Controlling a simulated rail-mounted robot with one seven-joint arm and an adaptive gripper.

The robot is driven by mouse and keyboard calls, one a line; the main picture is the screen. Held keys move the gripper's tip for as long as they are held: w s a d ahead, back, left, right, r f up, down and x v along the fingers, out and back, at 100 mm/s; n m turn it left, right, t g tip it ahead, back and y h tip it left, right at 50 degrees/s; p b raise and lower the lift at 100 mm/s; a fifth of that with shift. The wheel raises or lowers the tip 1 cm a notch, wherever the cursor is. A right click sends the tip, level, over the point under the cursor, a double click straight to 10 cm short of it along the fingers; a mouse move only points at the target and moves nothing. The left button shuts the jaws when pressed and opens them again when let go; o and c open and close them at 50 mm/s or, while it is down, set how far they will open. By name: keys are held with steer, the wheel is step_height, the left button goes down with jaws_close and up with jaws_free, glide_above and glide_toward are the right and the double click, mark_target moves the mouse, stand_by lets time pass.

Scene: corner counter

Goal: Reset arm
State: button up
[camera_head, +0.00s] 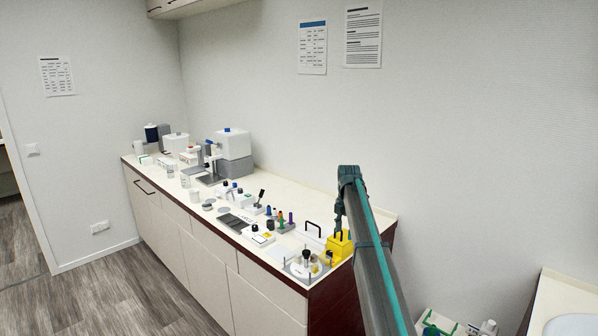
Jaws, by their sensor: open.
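My arm rises from the bottom right of the head view, a dark link with a teal stripe. It bends at its top, and the end hangs down on the left side. My gripper (341,235) is small and dark there, partly behind my arm. It appears over or in front of the yellow box (338,249) at the right end of the counter. It is open, and I see nothing held in it. Whether it touches the yellow box cannot be told at this size.
Wall stands close behind. A lower surface with green and white items (440,323) lies at bottom right.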

steer(key=s+f+m+g, duration=0.1)
steer(key=s+f+m, duration=0.9)
steer(key=s+f, duration=0.65)
steer(key=s+f+m, duration=1.1)
steer(key=s+f, duration=0.2)
steer(key=f, duration=0.7)
steer(key=s+f+m+g, duration=0.1)
steer(key=s+f, duration=0.4)
steer(key=s, duration=1)
steer(key=s+f+m+g+b, duration=0.1)
steer(key=s+f, duration=0.4)
steer(key=s, duration=1)
steer(key=s+f+m+g, duration=0.2)
steer(key=s+f+g, duration=0.2)
steer(key=s, duration=1.2)
step_height(320, 180, down, 2)
steer(key=shift+a+f+b, duration=0.1)
steer(key=shift+a+b, duration=0.2)
steer(key=shift+b, duration=0.1)
